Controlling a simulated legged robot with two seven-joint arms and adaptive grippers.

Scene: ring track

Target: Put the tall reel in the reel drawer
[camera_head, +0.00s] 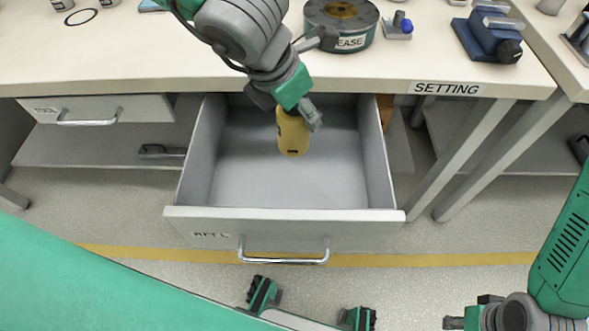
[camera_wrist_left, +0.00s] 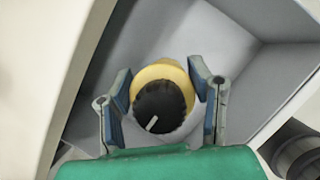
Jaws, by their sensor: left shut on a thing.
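The tall reel (camera_head: 292,133) is yellow with a dark round end cap, seen from above in the left wrist view (camera_wrist_left: 160,100). My left gripper (camera_head: 300,112) is shut on it, with one finger on each side. It holds the reel over the inside of the open reel drawer (camera_head: 285,222), a grey drawer with a silver handle. I cannot tell whether the reel touches the drawer floor. The drawer looks otherwise empty. My right gripper (camera_head: 458,318) is partly in view at the bottom right, away from the drawer; its fingers are not clear.
A shut drawer labelled TOOL (camera_head: 95,110) is left of the open one. On the workbench (camera_head: 100,62) above stand a round grease tin (camera_head: 343,28), a small blue-knobbed part (camera_head: 399,25) and a blue vise-like device (camera_head: 490,35). Bench legs stand to the right.

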